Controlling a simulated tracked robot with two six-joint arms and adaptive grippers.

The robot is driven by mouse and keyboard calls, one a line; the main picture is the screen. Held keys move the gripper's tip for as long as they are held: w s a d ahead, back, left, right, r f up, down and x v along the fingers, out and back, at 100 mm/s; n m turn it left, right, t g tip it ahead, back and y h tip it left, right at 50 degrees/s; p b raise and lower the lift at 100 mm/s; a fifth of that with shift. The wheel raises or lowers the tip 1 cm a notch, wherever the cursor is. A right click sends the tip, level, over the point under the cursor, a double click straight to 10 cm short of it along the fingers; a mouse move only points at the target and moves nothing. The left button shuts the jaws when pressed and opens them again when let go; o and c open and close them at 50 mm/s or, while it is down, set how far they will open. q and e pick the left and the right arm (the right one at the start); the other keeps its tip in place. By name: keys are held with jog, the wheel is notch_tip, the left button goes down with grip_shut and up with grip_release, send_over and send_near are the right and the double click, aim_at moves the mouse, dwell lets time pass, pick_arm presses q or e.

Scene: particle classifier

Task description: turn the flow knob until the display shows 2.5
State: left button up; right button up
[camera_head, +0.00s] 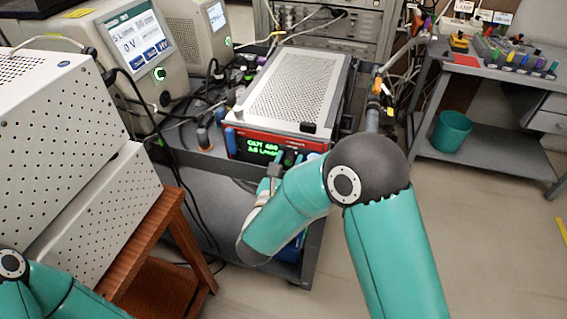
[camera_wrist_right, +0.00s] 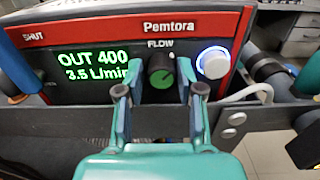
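The flow knob (camera_wrist_right: 160,72) is dark with a green face, under the word FLOW on the red-framed front panel of the Pemtora unit (camera_head: 300,90). The display (camera_wrist_right: 92,72) left of it reads OUT 400 and 3.5 L/min; it also shows in the head view (camera_head: 263,149). My right gripper (camera_wrist_right: 160,92) is open in front of the panel, one finger on each side of the knob. A narrow gap seems to show between knob and fingers. In the head view my right arm partly hides the panel. My left gripper is out of view; only its arm shows.
A lit white button (camera_wrist_right: 213,62) is close to the right of the knob. A dark rail (camera_wrist_right: 275,117) runs below the panel. Blue parts and hoses flank the unit. A perforated white cabinet (camera_head: 60,110) stands at left, a side table (camera_head: 440,75) at right.

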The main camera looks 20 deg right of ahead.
grip_shut()
jog(key=n, duration=0.5)
jog(key=shift+o, duration=2.2)
grip_release()
jog(key=shift+o, duration=0.2)
jog(key=shift+s, duration=0.15)
jog(key=v, duration=1.1)
jog(key=shift+s+a, duration=0.25)
jog(key=shift+a, duration=0.05)
